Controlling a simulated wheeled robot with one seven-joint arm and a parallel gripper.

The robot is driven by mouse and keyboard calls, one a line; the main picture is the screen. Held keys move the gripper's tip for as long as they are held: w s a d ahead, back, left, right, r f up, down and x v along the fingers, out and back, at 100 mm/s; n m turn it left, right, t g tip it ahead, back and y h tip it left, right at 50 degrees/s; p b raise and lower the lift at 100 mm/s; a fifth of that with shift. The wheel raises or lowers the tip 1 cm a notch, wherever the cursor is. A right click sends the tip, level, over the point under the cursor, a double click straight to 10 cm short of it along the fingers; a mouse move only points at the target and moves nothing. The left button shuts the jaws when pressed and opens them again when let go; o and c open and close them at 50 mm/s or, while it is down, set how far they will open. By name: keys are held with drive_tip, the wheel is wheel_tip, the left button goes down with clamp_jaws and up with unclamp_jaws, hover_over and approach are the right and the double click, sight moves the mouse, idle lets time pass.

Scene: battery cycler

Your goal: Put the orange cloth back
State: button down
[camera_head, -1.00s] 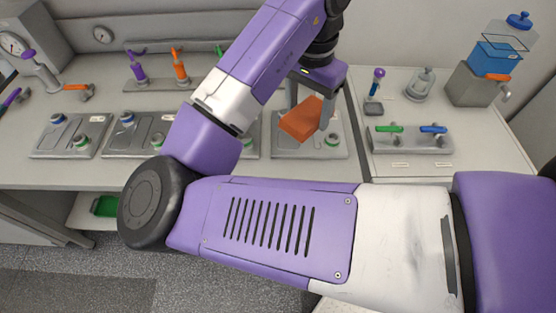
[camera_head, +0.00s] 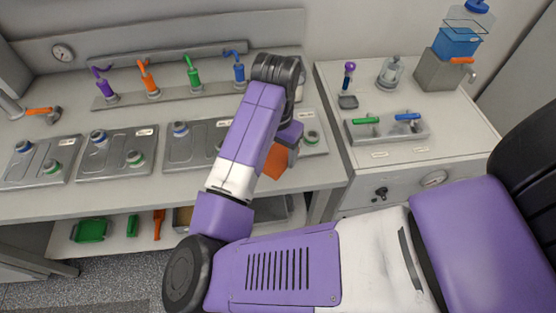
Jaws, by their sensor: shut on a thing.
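The orange cloth (camera_head: 275,161) hangs below my gripper (camera_head: 284,150), near the front edge of the left bench. My gripper is shut on the cloth; its fingers are largely hidden behind my arm. The cloth is partly covered by my purple arm link. I cannot tell whether the cloth touches the bench edge.
Several metal plates with knobs (camera_head: 116,152) line the left bench, with coloured taps (camera_head: 150,80) behind. A lower shelf holds a green tray (camera_head: 90,229) and an orange tool (camera_head: 159,224). The right cabinet (camera_head: 420,165) carries a valve panel (camera_head: 388,129) and a blue tank (camera_head: 457,43).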

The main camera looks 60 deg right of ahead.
sight(278, 163)
drive_tip(key=shift+f, duration=2.1)
drive_tip(key=shift+f, duration=0.1)
drive_tip(key=shift+f, duration=0.35)
drive_tip(key=shift+c, duration=1.5)
unclamp_jaws()
drive_tip(key=shift+r, duration=0.1)
